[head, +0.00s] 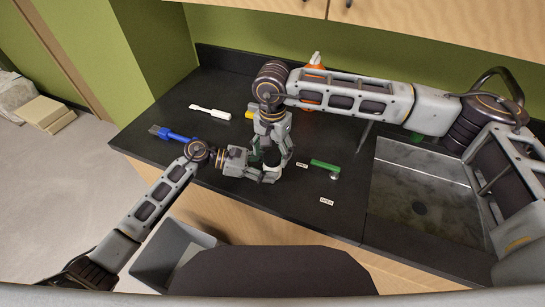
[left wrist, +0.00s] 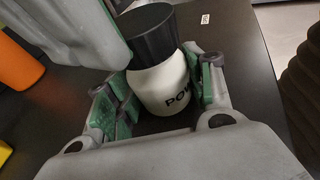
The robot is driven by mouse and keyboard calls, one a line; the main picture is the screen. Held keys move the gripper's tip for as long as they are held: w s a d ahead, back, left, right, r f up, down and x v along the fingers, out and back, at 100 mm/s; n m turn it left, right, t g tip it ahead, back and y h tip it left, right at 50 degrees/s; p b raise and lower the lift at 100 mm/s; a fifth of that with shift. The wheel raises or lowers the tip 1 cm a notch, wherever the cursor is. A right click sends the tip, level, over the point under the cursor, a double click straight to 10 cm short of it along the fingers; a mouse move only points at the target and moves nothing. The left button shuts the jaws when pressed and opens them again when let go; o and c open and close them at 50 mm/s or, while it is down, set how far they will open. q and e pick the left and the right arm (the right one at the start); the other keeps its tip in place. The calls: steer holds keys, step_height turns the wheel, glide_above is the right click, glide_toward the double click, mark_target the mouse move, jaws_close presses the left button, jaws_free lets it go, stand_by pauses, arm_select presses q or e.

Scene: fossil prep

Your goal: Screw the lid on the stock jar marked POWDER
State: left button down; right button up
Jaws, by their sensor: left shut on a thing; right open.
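The stock jar (left wrist: 162,84) is white with black letters, of which "POW" shows in the left wrist view. A black ribbed lid (left wrist: 147,35) sits on its mouth; I cannot tell whether it is threaded tight. My left gripper (left wrist: 160,100) is shut around the jar's body, its green pads on either side. In the head view my left gripper (head: 267,171) reaches the jar from the left. My right gripper (head: 271,152) points down from above at the lid, its fingers open around or beside it. Together the grippers hide most of the jar there.
A white brush (head: 209,111) and a blue brush (head: 175,134) lie left on the black counter. A green-handled tool (head: 325,166) and small labels (head: 326,201) lie right. An orange bottle (head: 317,60) stands behind my right arm. The sink (head: 425,200) is at right.

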steer(key=shift+f, duration=0.7)
